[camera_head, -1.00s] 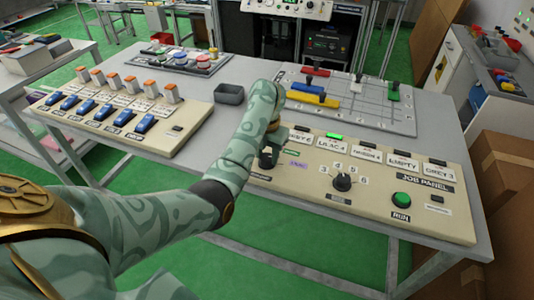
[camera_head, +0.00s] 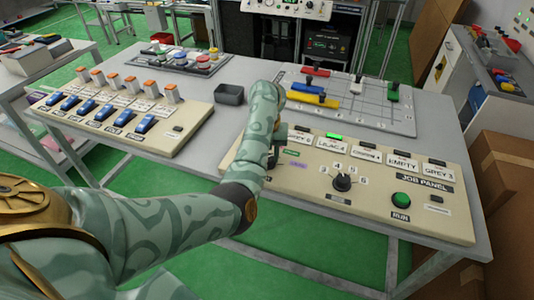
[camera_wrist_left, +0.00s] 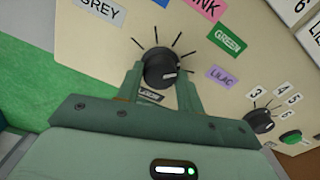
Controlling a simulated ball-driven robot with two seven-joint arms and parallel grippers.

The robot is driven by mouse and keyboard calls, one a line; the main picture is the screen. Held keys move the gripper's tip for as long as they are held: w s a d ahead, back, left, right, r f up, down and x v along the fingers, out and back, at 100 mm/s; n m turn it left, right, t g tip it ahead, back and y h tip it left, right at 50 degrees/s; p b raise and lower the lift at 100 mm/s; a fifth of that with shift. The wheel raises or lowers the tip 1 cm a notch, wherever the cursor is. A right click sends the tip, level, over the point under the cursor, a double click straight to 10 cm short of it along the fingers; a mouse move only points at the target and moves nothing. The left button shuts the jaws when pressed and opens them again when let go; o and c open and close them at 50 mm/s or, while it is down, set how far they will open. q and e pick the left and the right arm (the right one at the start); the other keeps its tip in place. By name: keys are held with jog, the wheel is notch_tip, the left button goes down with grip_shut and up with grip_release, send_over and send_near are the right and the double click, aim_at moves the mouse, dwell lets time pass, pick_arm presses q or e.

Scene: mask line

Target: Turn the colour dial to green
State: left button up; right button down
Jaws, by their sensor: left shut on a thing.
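The colour dial (camera_wrist_left: 161,66) is a round black knob with a white mark, ringed by black ticks on the cream job panel (camera_head: 320,196). In the left wrist view the mark points right, roughly toward the lilac label (camera_wrist_left: 221,77); the green label (camera_wrist_left: 227,38) sits above that one. Grey (camera_wrist_left: 101,11) and pink labels also show. My left gripper (camera_wrist_left: 160,78) is shut on the dial, one finger on each side. In the head view my left arm hides most of the dial and gripper. My right gripper is not in view.
A number dial (camera_head: 342,182) and a green RUN button (camera_head: 401,200) are to the right on the panel. A green lamp (camera_head: 334,135) is lit above the LILAC 4 label.

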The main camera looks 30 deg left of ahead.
pick_arm(q)
jog(key=shift+n, duration=1)
jog(key=o, duration=1)
notch_tip(320, 180, up, 16)
jog(key=p, duration=0.7)
jog(key=shift+r, duration=0.15)
